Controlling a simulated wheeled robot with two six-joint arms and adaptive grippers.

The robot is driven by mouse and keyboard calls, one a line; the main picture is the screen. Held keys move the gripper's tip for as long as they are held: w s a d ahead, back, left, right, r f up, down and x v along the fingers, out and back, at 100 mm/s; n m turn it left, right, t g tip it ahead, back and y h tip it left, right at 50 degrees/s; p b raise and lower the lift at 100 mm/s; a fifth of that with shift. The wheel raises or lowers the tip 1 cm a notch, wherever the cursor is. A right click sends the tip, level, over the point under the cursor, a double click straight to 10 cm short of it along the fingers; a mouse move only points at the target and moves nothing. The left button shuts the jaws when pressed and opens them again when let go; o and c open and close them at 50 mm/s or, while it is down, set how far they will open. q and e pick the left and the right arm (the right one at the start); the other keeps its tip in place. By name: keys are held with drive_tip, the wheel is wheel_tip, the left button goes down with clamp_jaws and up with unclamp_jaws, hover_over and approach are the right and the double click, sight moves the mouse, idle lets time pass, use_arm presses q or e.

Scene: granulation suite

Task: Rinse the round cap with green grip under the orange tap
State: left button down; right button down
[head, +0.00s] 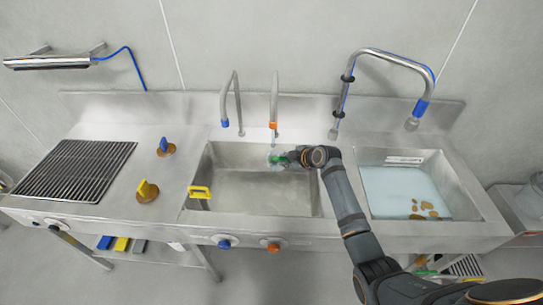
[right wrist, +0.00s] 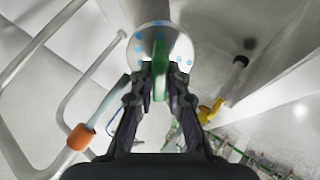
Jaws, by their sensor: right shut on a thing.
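My right gripper (head: 288,160) reaches into the middle basin from the right and is shut on the green grip of the round cap (head: 274,158). In the right wrist view the gripper (right wrist: 158,82) has its fingers on both sides of the green grip (right wrist: 157,68). The cap's pale disc (right wrist: 150,42) carries several light blue spots. The orange tap (head: 273,125) is a thin spout with an orange tip, directly above the cap in the head view. A faint streak shows below its tip. The orange tip also shows in the right wrist view (right wrist: 80,138). My left gripper is out of view.
A blue-tipped spout (head: 225,123) stands left of the orange tap. Blue-grip (head: 163,146) and yellow-grip (head: 147,190) brown-based pieces stand on the left counter. A yellow handle (head: 199,192) is at the basin's left edge. The right basin (head: 385,185) holds pale liquid and brown pieces.

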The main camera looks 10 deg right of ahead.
drive_tip(key=shift+s+d+p, duration=0.35)
drive_tip(key=shift+s+d, duration=0.05)
drive_tip(key=shift+s, duration=0.4)
drive_tip(key=shift+s+d+p, duration=0.35)
drive_tip(key=shift+s+d, duration=0.1)
drive_tip(key=shift+s, duration=0.35)
drive_tip(key=shift+s+d+p, duration=0.35)
drive_tip(key=shift+s+d, duration=0.05)
drive_tip(key=shift+s, duration=0.4)
drive_tip(key=p+v, duration=0.2)
drive_tip(key=v, duration=0.4)
drive_tip(key=shift+s, duration=0.15)
drive_tip(key=shift+r, duration=0.1)
